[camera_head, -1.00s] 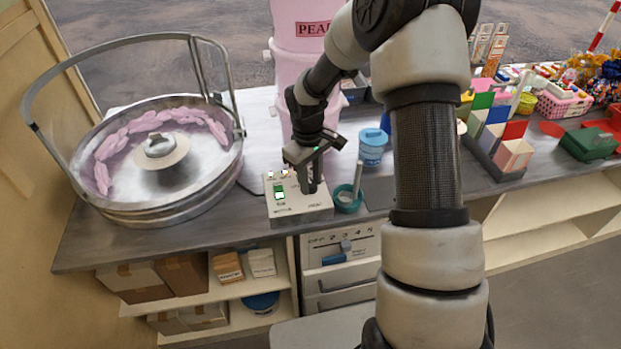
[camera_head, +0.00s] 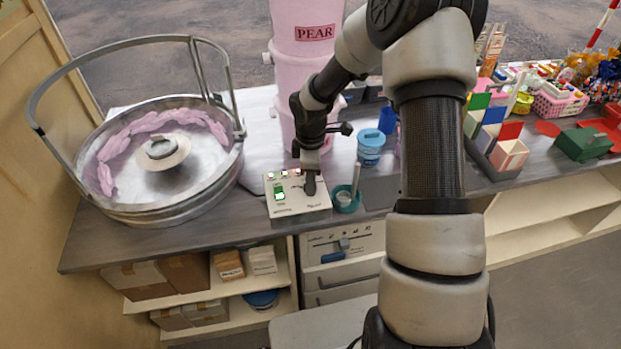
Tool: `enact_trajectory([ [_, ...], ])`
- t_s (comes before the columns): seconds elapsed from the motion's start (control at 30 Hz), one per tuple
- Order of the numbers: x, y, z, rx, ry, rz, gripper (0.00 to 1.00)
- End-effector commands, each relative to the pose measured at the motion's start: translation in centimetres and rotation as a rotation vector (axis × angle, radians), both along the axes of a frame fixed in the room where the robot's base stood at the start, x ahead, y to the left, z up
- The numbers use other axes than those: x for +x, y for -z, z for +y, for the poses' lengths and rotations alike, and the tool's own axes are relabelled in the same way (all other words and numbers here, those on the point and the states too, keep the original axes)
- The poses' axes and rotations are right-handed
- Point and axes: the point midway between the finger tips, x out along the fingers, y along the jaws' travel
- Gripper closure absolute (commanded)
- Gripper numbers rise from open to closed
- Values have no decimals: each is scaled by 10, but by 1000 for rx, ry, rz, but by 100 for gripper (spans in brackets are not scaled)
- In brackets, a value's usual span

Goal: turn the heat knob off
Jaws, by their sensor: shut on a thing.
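The control box (camera_head: 297,206) is a cream panel on the counter with a lit green switch (camera_head: 279,193) on its left side and small red and white lights along its back edge. My gripper (camera_head: 310,188) points down at the right part of this panel. It is shut on the heat knob, which is mostly hidden by the fingers, so I cannot tell its setting.
A steel candy-floss pan (camera_head: 165,190) with pink floss stands left of the box. A teal cup (camera_head: 345,198) with a scoop stands close on the right, and a blue-lidded tub (camera_head: 370,147) behind it. A pink PEAR column (camera_head: 302,75) rises behind.

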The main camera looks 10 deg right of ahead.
Motion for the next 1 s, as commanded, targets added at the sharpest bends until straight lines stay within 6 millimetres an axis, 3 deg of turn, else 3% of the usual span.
enact_trajectory([
  [0.63, 2, -1, 0, -1, -55, -4, 94],
  [0.67, 2, -1, 0, -1, -55, -4, 70],
  [0.77, 1, -1, 0, 0, -55, -3, 53],
  [1.0, 1, 0, 0, 0, -53, -1, 53],
])
